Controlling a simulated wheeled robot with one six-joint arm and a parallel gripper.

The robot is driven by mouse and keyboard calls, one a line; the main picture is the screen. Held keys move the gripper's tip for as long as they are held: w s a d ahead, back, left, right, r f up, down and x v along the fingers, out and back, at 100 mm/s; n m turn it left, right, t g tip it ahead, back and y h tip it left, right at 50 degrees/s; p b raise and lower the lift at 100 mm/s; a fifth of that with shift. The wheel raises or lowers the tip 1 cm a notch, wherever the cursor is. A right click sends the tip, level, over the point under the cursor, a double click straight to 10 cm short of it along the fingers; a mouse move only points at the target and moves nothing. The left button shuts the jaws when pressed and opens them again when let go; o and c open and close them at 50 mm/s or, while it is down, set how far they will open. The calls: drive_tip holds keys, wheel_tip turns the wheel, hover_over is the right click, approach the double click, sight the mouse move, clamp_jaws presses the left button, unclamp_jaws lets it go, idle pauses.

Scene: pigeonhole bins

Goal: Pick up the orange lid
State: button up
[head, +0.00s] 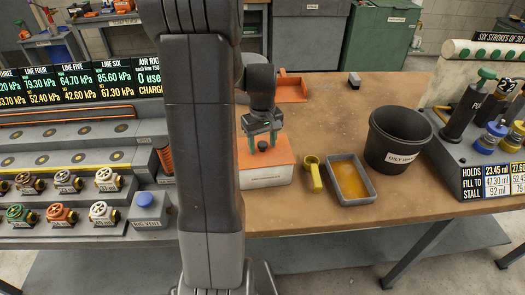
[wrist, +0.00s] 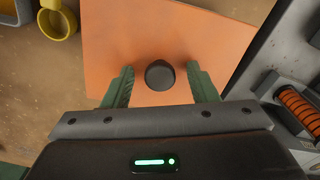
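The orange lid (head: 284,157) lies flat on a pale labelled box (head: 266,178) on the bench. In the wrist view the lid (wrist: 195,35) fills the middle, with a round black knob (wrist: 160,74) on it. My gripper (head: 262,146) is over the lid, pointing down. In the wrist view its green fingers (wrist: 162,84) are apart, one on each side of the knob, with a gap on both sides. The fingertips' exact height above the lid is hard to tell.
Right of the box are a yellow scoop (head: 314,173), a grey tray (head: 371,192) with amber contents and a black bucket (head: 398,138). An orange tray (head: 293,90) lies behind. A grey valve panel (head: 90,205) stands close on the left.

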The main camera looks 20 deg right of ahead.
drive_tip(key=c, duration=1)
